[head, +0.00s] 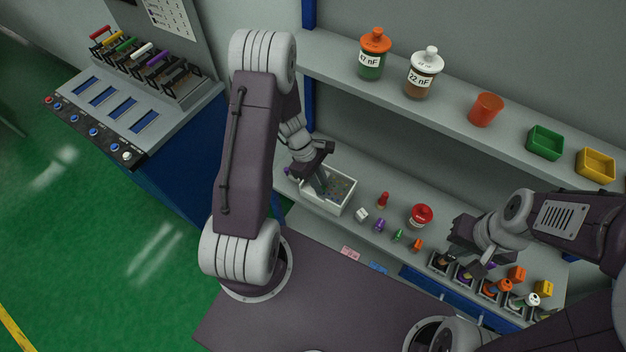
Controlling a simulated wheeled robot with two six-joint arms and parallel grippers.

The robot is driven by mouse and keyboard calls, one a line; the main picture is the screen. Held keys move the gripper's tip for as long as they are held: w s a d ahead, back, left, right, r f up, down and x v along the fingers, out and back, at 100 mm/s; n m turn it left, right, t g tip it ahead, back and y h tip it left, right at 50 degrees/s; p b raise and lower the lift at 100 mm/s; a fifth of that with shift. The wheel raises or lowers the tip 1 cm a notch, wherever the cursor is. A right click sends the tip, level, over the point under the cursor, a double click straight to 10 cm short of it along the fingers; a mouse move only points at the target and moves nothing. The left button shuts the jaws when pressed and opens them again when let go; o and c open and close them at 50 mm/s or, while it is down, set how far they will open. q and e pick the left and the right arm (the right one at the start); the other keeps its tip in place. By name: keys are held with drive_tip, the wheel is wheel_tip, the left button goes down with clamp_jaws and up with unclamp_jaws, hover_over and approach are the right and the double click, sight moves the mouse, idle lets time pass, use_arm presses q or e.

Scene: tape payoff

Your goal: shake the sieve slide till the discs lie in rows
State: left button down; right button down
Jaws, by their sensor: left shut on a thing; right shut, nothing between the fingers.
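A white open tray (330,208) stands on the lower shelf, with many small mixed-colour pieces in it. They are too small for me to tell whether they are discs or lie in rows. My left gripper (319,178) points down at the tray's back left part. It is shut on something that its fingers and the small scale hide. I cannot make out a sieve slide for sure. My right gripper (468,265) is shut and empty, over the row of small boxes to the right, apart from the tray.
Small coloured pieces and a red-lidded jar (421,216) stand right of the tray. Small open boxes (463,276) line the front. The upper shelf (455,95) holds jars, an orange cup (486,109), and green and yellow bins. A console (120,110) stands left.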

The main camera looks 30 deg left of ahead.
use_arm(q)
drive_tip(key=c, duration=1.4)
unclamp_jaws()
drive_tip(key=shift+d, duration=0.1)
drive_tip(key=shift+o, duration=0.5)
drive_tip(key=shift+d, duration=0.2)
drive_tip(key=shift+a+r, duration=0.1)
drive_tip(key=v, duration=0.9)
